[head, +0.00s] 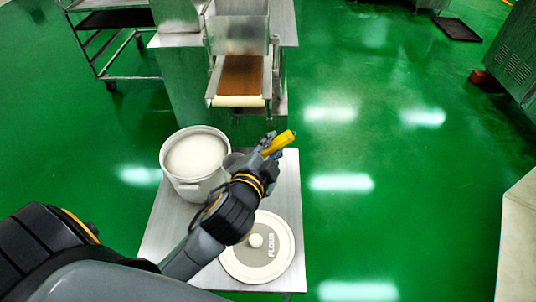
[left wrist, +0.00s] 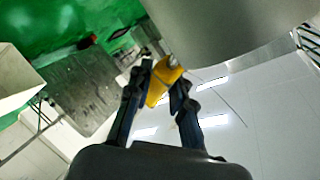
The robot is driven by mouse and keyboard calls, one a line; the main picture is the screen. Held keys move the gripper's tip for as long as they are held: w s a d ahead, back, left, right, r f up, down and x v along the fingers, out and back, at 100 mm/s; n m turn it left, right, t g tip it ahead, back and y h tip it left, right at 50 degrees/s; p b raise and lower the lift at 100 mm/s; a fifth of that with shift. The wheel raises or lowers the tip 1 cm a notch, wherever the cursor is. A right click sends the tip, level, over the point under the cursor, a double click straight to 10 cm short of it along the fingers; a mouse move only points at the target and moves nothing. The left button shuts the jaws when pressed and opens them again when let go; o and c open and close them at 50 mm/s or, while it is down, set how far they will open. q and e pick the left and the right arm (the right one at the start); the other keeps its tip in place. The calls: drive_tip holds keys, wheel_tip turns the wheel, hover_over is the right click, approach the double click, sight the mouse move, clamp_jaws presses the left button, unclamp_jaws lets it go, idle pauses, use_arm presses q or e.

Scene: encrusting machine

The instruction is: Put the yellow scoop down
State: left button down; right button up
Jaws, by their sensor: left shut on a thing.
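The yellow scoop (head: 279,143) is held in my left gripper (head: 266,152), above the steel table (head: 165,235) near its right edge. In the left wrist view the scoop (left wrist: 164,76) shows yellow between the two fingers of the gripper (left wrist: 162,88), which are shut on it. The scoop's far end is hard to make out. A white flour bucket (head: 196,160), open and full of white powder, stands on the table left of the gripper. A round lid marked FLOUR (head: 262,250) lies on the table below my left arm. My right gripper is not in view.
The encrusting machine (head: 240,50) with its brown belt stands behind the table. A tray rack (head: 105,45) stands at the back left. A dark tray (head: 457,29) lies on the green floor at the far right. The floor right of the table is clear.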

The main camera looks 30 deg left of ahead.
use_arm(q)
drive_tip(key=w+f+b, duration=0.1)
drive_tip(key=w+f, duration=0.2)
drive_tip(key=w, duration=0.1)
drive_tip(key=w+a+f+b, duration=0.1)
drive_tip(key=w+f, duration=0.2)
drive_tip(key=w, duration=0.1)
drive_tip(key=w+f+b, duration=0.1)
drive_tip(key=w+f, duration=0.1)
drive_tip(key=w, duration=0.2)
drive_tip(key=shift+a+f, duration=0.4)
drive_tip(key=shift+w+f+b, duration=0.1)
drive_tip(key=shift+f+b, duration=0.55)
drive_tip(key=shift+f, duration=1)
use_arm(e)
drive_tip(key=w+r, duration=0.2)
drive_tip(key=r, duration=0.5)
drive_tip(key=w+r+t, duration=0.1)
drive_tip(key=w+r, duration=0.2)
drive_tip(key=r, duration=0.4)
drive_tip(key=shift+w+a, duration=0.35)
use_arm(q)
drive_tip(key=shift+f, duration=0.15)
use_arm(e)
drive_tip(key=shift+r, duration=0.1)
